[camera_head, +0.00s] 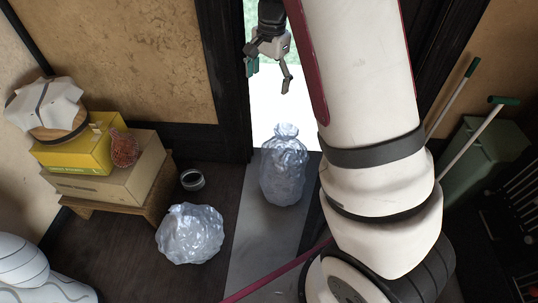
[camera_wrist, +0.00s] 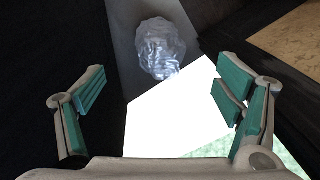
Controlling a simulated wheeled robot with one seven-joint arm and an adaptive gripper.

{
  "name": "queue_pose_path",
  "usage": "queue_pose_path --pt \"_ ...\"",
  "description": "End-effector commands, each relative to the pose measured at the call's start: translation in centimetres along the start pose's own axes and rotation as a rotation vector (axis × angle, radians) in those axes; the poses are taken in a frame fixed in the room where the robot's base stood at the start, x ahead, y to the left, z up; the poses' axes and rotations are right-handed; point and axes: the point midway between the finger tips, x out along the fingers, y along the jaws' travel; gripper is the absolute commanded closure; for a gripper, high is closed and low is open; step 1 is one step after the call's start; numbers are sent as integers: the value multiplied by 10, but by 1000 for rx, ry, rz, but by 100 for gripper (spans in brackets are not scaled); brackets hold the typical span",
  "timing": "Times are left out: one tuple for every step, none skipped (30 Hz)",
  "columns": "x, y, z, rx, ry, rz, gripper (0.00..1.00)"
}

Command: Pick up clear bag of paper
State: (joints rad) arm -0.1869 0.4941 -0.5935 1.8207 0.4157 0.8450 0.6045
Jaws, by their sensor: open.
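Two clear, crinkled plastic bags stand on the floor in the head view. One bag (camera_head: 284,168) is upright with a gathered neck, on the grey strip by the bright doorway. The other, rounder bag (camera_head: 190,234) sits on dark floor to its left. Whether either holds paper I cannot tell. My gripper (camera_head: 269,78) is open and empty, above and beyond the upright bag, against the doorway light. In the wrist view, a bag (camera_wrist: 160,48), seemingly the upright one, lies ahead between the spread fingers (camera_wrist: 163,95), not touching them.
A low wooden bench (camera_head: 154,203) at left carries boxes (camera_head: 115,178), a red net bag and a cloth-covered round item. A small dark round container (camera_head: 192,180) stands on the floor. Long-handled tools (camera_head: 470,148) and a green bin (camera_head: 482,160) are at right. Dark door frames flank the opening.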

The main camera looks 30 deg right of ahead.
Motion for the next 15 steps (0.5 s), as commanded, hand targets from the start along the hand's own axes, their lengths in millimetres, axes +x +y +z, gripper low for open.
queue_pose_path --pt "37 -8 -15 44 25 32 15" --pt "52 -11 -22 71 41 45 15" --pt "72 -15 -33 108 64 62 15" --pt "87 -18 -41 132 82 75 15" --pt "101 -21 -49 155 101 86 15" --pt "121 -24 -59 184 129 102 15" --pt "136 -27 -66 205 149 112 15" --pt "150 -29 -72 223 170 122 15" --pt "167 -32 -81 246 199 133 15" --pt "180 -34 -87 261 220 141 15" --pt "192 -36 -92 273 240 148 15" --pt "206 -38 -98 289 265 155 15" --pt "216 -40 -103 297 282 160 15" --pt "225 -41 -106 306 298 165 15" --pt "235 -43 -111 314 317 169 15"
